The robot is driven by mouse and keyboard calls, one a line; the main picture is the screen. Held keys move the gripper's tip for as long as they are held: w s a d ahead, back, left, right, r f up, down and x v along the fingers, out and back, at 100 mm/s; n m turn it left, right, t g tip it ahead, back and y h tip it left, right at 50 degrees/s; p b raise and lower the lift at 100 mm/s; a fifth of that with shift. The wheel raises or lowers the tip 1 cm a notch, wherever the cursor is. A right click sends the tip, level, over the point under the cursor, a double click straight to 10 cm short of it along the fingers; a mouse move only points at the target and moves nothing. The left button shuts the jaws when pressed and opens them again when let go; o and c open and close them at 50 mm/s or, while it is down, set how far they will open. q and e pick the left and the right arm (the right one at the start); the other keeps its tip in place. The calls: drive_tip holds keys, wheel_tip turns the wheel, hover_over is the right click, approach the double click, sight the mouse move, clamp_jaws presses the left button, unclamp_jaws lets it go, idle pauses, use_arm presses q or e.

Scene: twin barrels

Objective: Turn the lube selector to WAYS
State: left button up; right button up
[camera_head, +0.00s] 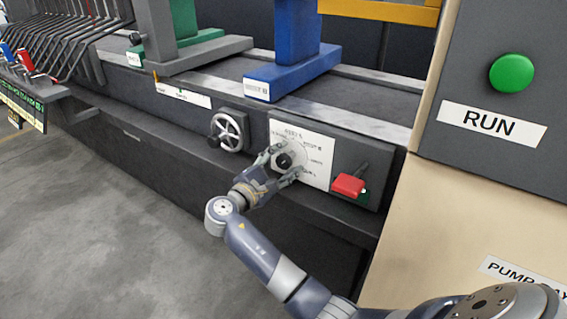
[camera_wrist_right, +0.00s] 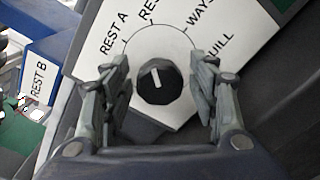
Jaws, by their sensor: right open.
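The lube selector is a black round knob (camera_head: 284,160) on a white label plate (camera_head: 316,172) on the machine's front. In the right wrist view the knob (camera_wrist_right: 160,82) has a white pointer line, with labels REST A, a partly hidden REST label, WAYS and one ending in UILL around it. The pointer line runs up and slightly left; which label it marks is hard to tell. My right gripper (camera_wrist_right: 163,88) is open, with one finger on each side of the knob and visible gaps to it. In the head view the right gripper (camera_head: 283,164) is at the plate. My left gripper is not seen.
A handwheel (camera_head: 229,131) is left of the plate, and a red lever handle (camera_head: 348,186) is close on its right. A green RUN button (camera_head: 511,73) is on the cabinet at right. A blue block (camera_head: 292,70) stands above on the rails. Floor at left is clear.

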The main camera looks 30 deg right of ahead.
drive_tip(key=c, duration=1.1)
drive_tip(key=shift+m, duration=0.8)
drive_tip(key=m+b, duration=0.2)
drive_tip(key=m, duration=0.3)
drive_tip(key=shift+f, duration=0.1)
drive_tip(key=m+b, duration=0.1)
drive_tip(key=m, duration=0.2)
drive_tip(key=shift+b, duration=0.4)
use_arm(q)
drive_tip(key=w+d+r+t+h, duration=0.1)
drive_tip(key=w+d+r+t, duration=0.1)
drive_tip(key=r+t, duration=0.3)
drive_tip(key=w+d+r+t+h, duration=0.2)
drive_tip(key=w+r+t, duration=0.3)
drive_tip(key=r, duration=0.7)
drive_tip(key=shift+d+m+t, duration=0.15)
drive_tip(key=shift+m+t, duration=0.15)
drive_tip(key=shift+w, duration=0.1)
